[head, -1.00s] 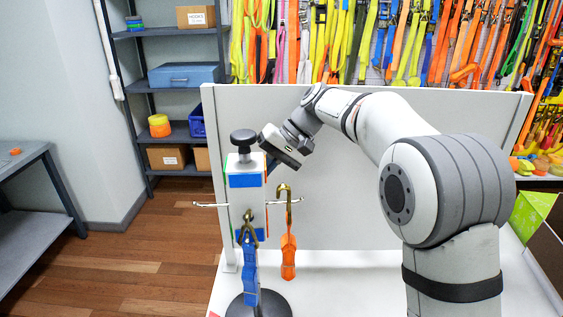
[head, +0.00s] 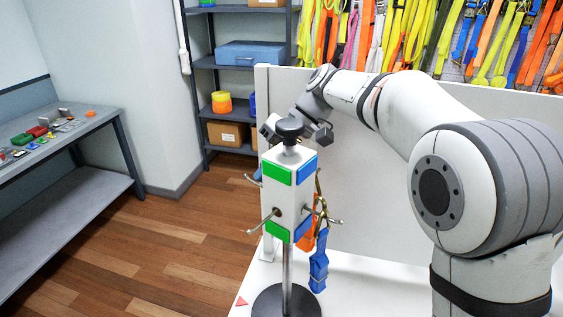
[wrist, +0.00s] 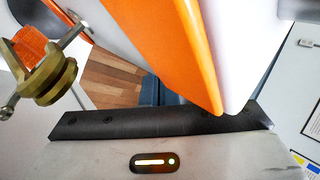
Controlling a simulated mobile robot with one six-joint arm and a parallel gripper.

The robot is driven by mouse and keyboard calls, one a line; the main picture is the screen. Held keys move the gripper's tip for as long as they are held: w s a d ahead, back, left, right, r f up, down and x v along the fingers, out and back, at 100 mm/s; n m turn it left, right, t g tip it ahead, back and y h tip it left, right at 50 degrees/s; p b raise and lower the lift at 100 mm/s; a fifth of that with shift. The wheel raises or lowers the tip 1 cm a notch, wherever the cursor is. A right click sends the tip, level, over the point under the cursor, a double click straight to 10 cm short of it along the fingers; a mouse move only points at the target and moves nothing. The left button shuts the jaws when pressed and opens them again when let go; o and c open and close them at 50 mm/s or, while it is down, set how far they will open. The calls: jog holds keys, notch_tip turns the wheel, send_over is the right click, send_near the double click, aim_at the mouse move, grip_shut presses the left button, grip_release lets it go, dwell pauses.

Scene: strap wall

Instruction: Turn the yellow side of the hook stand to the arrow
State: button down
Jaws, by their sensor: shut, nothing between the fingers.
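The hook stand (head: 291,190) stands upright on a round dark base, with a black knob (head: 289,127) on top. In the head view its green side (head: 278,172) faces front-left and its blue side (head: 306,168) front-right. An orange side (wrist: 185,45) fills the middle of the wrist view. I see no yellow side. The red arrow (head: 242,301) lies on the white tabletop, left of the base. A blue strap (head: 318,262) and an orange strap (head: 308,234) hang from brass hooks at the right. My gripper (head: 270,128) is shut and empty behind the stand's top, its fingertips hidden.
A white panel (head: 400,165) stands behind the stand. Metal hooks stick out from the stand's sides. A grey bench (head: 75,140) with small items is at the left, and a shelf unit (head: 205,100) is at the back. Open floor lies between.

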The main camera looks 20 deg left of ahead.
jog(key=shift+s+a+n+g+h+p, duration=0.35)
jog(key=shift+s+n+h+p, duration=0.15)
jog(key=shift+n, duration=0.35)
jog(key=shift+s+a+n+g+h+p, duration=0.3)
jog(key=shift+s+n+h, duration=0.25)
jog(key=shift+n, duration=0.3)
jog(key=shift+s, duration=0.15)
notch_tip(320, 180, up, 10)
jog(key=shift+b, duration=0.3)
